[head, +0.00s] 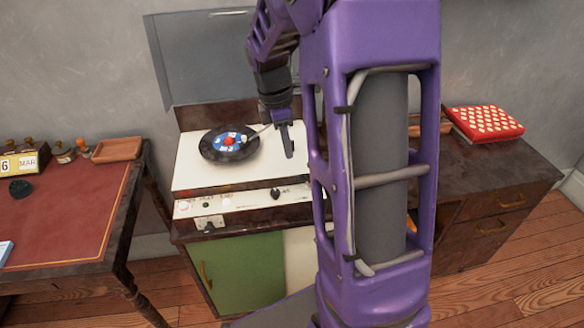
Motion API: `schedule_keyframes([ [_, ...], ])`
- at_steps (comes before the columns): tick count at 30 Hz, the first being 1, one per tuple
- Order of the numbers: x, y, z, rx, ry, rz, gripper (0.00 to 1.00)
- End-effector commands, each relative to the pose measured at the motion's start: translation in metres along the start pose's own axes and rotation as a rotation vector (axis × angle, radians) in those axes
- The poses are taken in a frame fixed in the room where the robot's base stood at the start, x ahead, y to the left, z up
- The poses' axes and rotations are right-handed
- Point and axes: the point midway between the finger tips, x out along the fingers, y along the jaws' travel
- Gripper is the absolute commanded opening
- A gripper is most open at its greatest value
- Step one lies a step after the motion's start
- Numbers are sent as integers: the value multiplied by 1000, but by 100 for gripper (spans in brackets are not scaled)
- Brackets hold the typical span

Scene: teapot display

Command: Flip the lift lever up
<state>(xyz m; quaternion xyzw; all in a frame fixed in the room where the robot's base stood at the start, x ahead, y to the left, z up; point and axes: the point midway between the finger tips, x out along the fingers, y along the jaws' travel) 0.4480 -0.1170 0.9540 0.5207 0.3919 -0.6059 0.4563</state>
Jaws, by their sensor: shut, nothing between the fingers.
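A small pale metal plate (209,223) with a dark fitting sits on the front edge of the white-topped cabinet (205,184), at its left. It may be the lift lever, but it is too small to tell whether it points up or down. A black knob (276,193) sits on the white front strip, right of the plate. My gripper (289,153) is shut and empty, pointing down over the right part of the white top, behind the knob and to the right of and beyond the plate. My arm hides the cabinet's right part.
A dark round pan (212,157) with blue and red contents stands on the white top, just left of my gripper. A red-topped desk (75,215) stands at the left. A dark cabinet (505,172) at the right bears a red patterned box (486,124).

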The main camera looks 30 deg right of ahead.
Motion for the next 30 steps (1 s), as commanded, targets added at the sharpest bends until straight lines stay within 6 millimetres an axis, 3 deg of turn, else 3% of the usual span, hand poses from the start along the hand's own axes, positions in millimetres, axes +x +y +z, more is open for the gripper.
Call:
schedule_keyframes([
  [15,84,0,0,0,-1,-2,0],
  [21,97,0,0,0,-1,-1,0],
  [30,97,0,0,0,-1,0,0],
])
